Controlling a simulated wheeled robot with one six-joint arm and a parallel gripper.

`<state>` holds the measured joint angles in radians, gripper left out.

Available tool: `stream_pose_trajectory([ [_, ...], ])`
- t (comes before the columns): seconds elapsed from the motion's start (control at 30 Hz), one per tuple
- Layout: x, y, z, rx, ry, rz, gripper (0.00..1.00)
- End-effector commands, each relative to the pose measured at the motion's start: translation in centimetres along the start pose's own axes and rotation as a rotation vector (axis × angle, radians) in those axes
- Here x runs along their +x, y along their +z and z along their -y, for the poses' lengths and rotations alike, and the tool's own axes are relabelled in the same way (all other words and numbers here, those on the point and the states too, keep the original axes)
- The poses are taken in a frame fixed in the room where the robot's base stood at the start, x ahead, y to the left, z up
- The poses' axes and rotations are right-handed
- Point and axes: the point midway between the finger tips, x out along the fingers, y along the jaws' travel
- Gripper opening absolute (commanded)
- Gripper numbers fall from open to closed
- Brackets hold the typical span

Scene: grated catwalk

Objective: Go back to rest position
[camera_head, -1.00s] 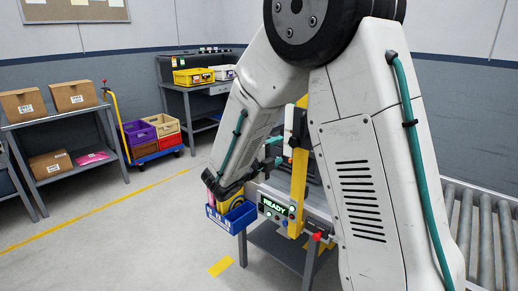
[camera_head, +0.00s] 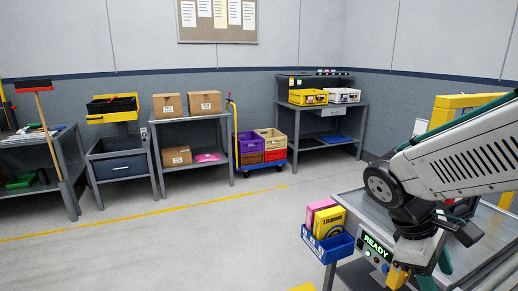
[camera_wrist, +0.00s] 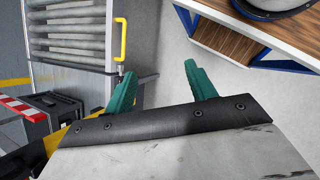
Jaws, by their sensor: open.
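My gripper (camera_wrist: 160,88) shows in the wrist view with its two green fingers spread apart and nothing between them. Grey floor lies beyond the fingertips. In the head view my white arm comes in from the right edge, folded low over the grey metal workstation. A green finger shows below the wrist there, and the fingertips are partly hidden.
A blue bin (camera_head: 328,244) with a pink box and a yellow box (camera_head: 330,221) hangs at the workstation, beside a READY display (camera_head: 377,247). Shelves with cardboard boxes (camera_head: 205,102) line the far wall. A wood-topped bench (camera_wrist: 224,37) and a roller conveyor (camera_wrist: 70,45) show in the wrist view. The middle floor is clear.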

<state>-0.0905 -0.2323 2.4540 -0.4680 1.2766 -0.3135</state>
Motion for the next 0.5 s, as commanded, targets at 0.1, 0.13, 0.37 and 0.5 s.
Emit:
stream_pose_trajectory([
  [0.1,-1.6,1.3,3.5,0.300,-0.146,-0.163,0.56],
  [0.13,-2.0,1.5,4.3,0.363,-0.183,-0.200,0.56],
  [0.37,-4.9,3.3,8.1,0.597,-0.364,-0.426,0.56],
  [0.5,-5.6,4.5,8.2,0.624,-0.355,-0.490,0.56],
])
